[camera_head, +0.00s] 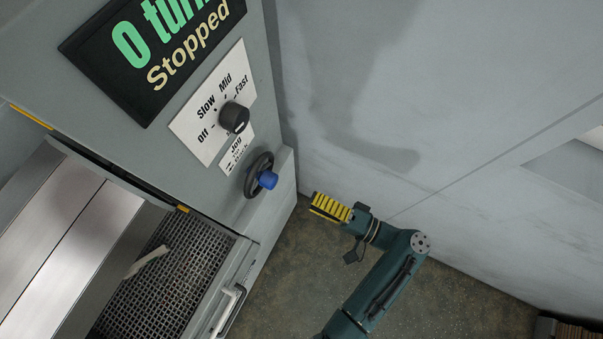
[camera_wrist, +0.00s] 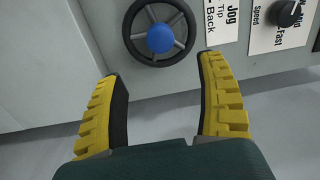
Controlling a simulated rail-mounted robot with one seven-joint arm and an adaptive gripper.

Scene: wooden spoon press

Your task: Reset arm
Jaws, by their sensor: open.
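My gripper (camera_head: 330,207) has yellow ridged fingers and is just right of the machine, below and to the right of the handwheel. In the wrist view my gripper (camera_wrist: 163,75) has its two fingers spread wide with nothing between them. The black handwheel (camera_head: 258,176) with a blue knob sits on the machine's front. In the wrist view the handwheel (camera_wrist: 160,32) is ahead of the fingertips and apart from them. My arm bends down toward the bottom of the head view.
The grey machine carries a display (camera_head: 150,50) reading "Stopped" and a black speed dial (camera_head: 234,118). A mesh tray (camera_head: 165,290) at lower left holds a pale wooden piece (camera_head: 147,261). A white handle (camera_head: 226,308) juts out beside it. A grey wall stands behind my arm.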

